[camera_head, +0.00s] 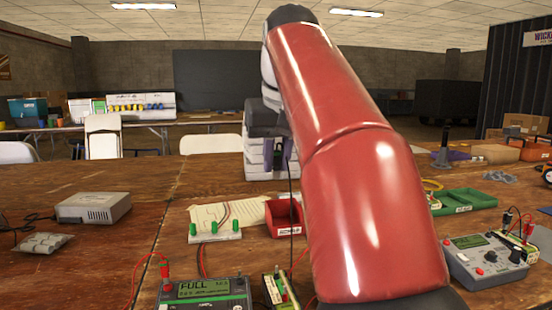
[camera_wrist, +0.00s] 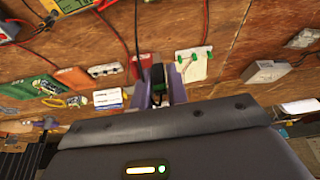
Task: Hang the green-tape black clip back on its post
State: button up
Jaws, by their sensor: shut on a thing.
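My gripper (camera_head: 281,156) is raised above the table at the centre of the head view, behind my red arm. It is shut on the black clip (camera_wrist: 158,74), which shows small and dark between the fingers in the wrist view. A thin black lead runs from it to the table. A white board (camera_head: 215,237) with several green posts (camera_head: 214,227) stands on the table, nearer and to the left of my gripper. The board also shows in the wrist view (camera_wrist: 194,67). The clip is apart from the posts.
A charger reading FULL (camera_head: 205,291) is at the front, with red leads. Another charger (camera_head: 487,258) and a green tray (camera_head: 466,201) are at right. A grey box (camera_head: 93,207) is at left.

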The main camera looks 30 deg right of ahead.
jog(key=a, duration=0.8)
jog(key=shift+w+d+f+b, duration=0.1)
jog(key=shift+w+f+b, duration=0.05)
jog(key=shift+f+b, duration=1.6)
jog(key=shift+w+d+f+b, duration=0.15)
jog(key=shift+f+b, duration=1.15)
jog(key=shift+f, duration=0.8)
jog(key=shift+w+d+f+b, duration=0.1)
jog(key=shift+w+f+b, duration=0.05)
jog(key=shift+f+b, duration=1.6)
jog(key=shift+f, duration=0.4)
jog(key=shift+f+b, duration=2.45)
jog(key=shift+f, duration=0.85)
jog(key=shift+f+p, duration=0.2)
jog(key=shift+p, duration=0.2)
jog(key=o, duration=0.8)
jog(key=shift+o, duration=0.2)
